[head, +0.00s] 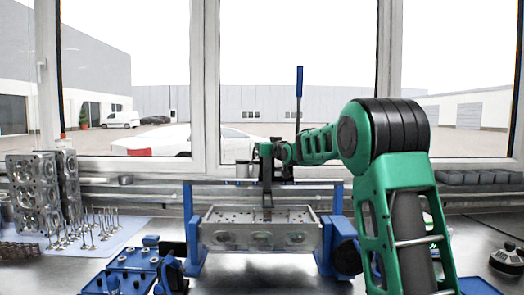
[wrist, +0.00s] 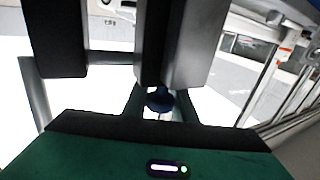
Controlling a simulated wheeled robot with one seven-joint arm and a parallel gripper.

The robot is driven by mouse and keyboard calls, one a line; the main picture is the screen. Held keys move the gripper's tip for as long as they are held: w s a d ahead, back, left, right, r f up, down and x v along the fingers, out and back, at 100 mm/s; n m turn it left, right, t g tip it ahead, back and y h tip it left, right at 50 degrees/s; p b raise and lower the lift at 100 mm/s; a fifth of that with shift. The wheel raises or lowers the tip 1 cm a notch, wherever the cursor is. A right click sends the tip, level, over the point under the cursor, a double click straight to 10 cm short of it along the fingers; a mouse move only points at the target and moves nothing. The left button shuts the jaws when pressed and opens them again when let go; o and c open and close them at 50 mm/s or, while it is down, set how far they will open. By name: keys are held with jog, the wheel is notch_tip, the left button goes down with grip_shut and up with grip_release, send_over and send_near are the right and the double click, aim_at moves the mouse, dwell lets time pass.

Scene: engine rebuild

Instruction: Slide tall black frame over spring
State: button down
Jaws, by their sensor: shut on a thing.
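My gripper (head: 266,152) is above the metal cylinder head (head: 258,236) in the head view, at the end of my green arm. It is shut on a tall dark piece that looks like the tall black frame (head: 267,192). The frame hangs roughly upright, its lower end at the top face of the cylinder head; contact cannot be told. In the wrist view, dark bars fill the top, and I cannot separate fingers from frame there. The spring cannot be made out in either view.
Blue stand posts (head: 190,225) flank the cylinder head, with a bar across behind. A blue-handled lever (head: 299,82) rises behind my gripper. Several valves (head: 90,228) stand at left beside upright metal castings (head: 35,190). Blue fixtures (head: 128,272) lie in front. A round dark part (head: 508,258) is at far right.

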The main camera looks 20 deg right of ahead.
jog(key=shift+a+f, duration=0.15)
jog(key=c, duration=1.5)
grip_release()
jog(key=shift+s, duration=0.15)
jog(key=s, duration=1)
jog(key=shift+s+a, duration=0.2)
jog(key=shift+s, duration=0.1)
